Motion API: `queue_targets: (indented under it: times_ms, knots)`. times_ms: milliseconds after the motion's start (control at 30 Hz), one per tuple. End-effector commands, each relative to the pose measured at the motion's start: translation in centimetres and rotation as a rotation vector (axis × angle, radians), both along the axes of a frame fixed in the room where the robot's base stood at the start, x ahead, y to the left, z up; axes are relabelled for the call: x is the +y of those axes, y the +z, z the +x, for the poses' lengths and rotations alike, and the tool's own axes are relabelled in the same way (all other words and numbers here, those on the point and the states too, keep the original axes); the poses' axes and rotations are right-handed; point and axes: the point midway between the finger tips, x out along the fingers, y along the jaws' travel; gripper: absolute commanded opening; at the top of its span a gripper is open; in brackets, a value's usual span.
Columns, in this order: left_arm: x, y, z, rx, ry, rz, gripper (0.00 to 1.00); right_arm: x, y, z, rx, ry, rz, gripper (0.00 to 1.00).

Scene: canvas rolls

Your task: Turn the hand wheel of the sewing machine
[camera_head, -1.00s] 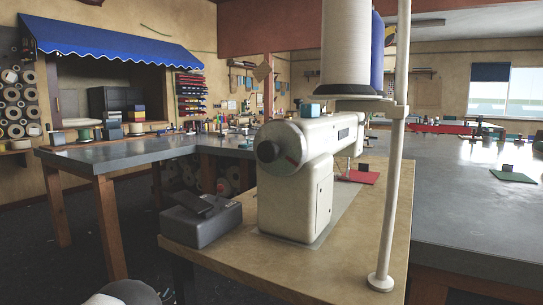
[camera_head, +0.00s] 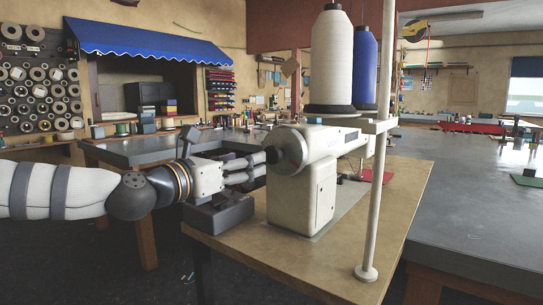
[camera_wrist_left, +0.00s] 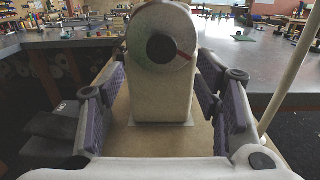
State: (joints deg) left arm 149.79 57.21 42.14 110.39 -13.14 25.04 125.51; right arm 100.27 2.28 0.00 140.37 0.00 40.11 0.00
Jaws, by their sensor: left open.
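The white sewing machine (camera_head: 303,203) stands on a wooden-topped table. Its hand wheel (camera_head: 291,150) is the round grey disc with a dark hub on the end facing my left arm. The wheel also shows in the left wrist view (camera_wrist_left: 176,35), with a red mark right of its hub. My left gripper (camera_head: 262,166) reaches in from the left, its fingertips close to the wheel. In the left wrist view the gripper (camera_wrist_left: 164,78) is open, one finger on each side of the machine's end. Contact with the wheel cannot be told. My right gripper is out of view.
A dark grey box (camera_head: 219,213) sits on the table's left corner, below my left gripper. A white pole (camera_head: 377,205) rises at the right, with a white thread cone (camera_head: 331,60) and a blue one (camera_head: 364,70) above the machine. Large grey-topped tables stand behind.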

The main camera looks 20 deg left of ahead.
Motion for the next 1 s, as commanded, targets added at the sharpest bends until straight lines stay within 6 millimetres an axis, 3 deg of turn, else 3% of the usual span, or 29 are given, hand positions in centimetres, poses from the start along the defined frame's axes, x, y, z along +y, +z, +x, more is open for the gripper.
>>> queue_targets:
  times_ms: [33,200,400,767,1000]
  knots:
    - [-0.6,-1.1,1.3,0.013,-0.002,0.006,0.58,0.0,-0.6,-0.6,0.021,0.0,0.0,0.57]
    - [-2.1,-1.3,5.6,0.014,-0.002,0.008,0.58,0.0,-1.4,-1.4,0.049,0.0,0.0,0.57]
    - [-3.3,-1.0,9.0,0.01,-0.002,0.007,0.58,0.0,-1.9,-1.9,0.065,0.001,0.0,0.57]
    - [-3.7,-0.6,9.8,0.008,-0.002,0.005,0.58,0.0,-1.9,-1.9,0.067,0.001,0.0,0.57]
    - [-3.7,-0.6,9.8,0.008,-0.002,0.005,0.09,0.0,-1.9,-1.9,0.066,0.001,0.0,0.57]
